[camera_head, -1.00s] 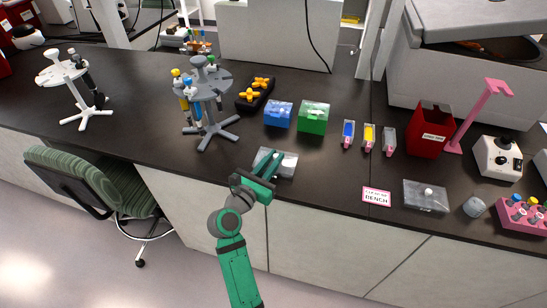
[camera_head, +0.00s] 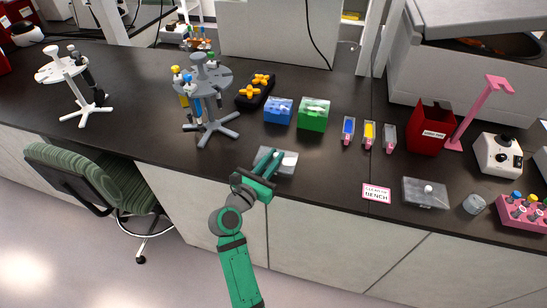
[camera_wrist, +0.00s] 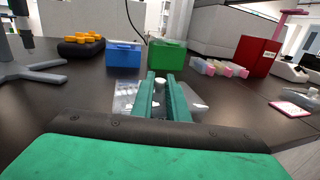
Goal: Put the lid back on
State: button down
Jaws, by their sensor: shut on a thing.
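A clear lid (camera_head: 289,160) with a white knob is near the bench's front edge. It also shows in the wrist view (camera_wrist: 125,98), on both sides of my fingers. My gripper (camera_head: 273,157) is over it, with its two green fingers shut on the white knob between them in the wrist view (camera_wrist: 162,78). The fingers hide part of the lid. I cannot tell whether it rests on a container or on the bench.
A blue box (camera_head: 278,111) and a green box (camera_head: 313,115) stand just behind. A grey pipette stand (camera_head: 208,100) is at the left. Small coloured containers (camera_head: 369,135) and a red bin (camera_head: 429,128) are to the right. A sign (camera_head: 376,193) lies near the front edge.

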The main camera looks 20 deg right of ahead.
jog(key=shift+f, duration=0.35)
jog(key=c, duration=1.6)
grip_release()
jog(key=shift+c, duration=0.2)
jog(key=v, duration=1.1)
